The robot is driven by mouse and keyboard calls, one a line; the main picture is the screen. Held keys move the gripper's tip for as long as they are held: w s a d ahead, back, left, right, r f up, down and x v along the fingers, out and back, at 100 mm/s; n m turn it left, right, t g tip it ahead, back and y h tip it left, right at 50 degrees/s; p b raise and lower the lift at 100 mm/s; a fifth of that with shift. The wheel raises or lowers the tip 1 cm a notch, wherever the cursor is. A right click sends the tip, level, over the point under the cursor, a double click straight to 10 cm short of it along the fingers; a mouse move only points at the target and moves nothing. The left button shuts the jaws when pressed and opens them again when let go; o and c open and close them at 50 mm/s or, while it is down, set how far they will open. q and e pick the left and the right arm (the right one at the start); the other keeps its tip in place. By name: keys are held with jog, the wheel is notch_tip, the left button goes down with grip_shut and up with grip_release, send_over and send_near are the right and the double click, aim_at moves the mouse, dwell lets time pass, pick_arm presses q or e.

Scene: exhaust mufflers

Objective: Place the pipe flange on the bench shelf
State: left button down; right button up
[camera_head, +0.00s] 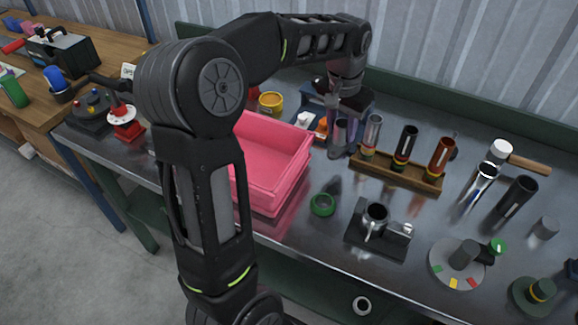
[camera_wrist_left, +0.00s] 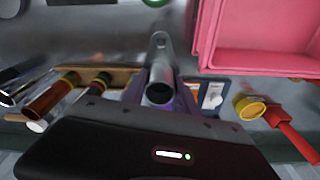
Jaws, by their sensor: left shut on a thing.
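My left gripper (camera_head: 343,112) is over the back of the bench, seen partly from behind its own wrist. It is shut on a grey metal piece (camera_wrist_left: 160,70) with a tubular end and a flat lobed end, which looks like the pipe flange. In the head view its grey lower part (camera_head: 336,148) shows below the gripper, beside the wooden rack. I cannot tell whether the piece touches the shelf. My right gripper is not in view.
A pink bin (camera_head: 285,178) stands left of the gripper. A wooden rack (camera_head: 400,178) with several tubes is close on the right. A yellow tin (camera_head: 271,102) is at the back left. A green ring (camera_head: 322,205) and a dark fixture (camera_head: 378,232) lie nearer the front edge.

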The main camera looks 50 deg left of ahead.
aim_at(339, 146)
pick_arm(q)
notch_tip(339, 146, down, 6)
jog(key=shift+r, duration=0.15)
jog(key=shift+f+p, duration=0.5)
jog(key=shift+f, duration=1.35)
jog(key=shift+f, duration=0.15)
jog(key=c, duration=0.9)
grip_release()
jog(key=shift+c, duration=0.2)
jog(key=r, duration=0.4)
jog(key=s+r, duration=0.1)
jog(key=r, duration=0.3)
jog(key=r+b, duration=0.1)
jog(key=r, duration=0.3)
jog(key=shift+s+d+r, duration=0.1)
jog(key=shift+s+d, duration=0.05)
jog(key=shift+s, duration=0.1)
jog(key=shift+o, duration=0.2)
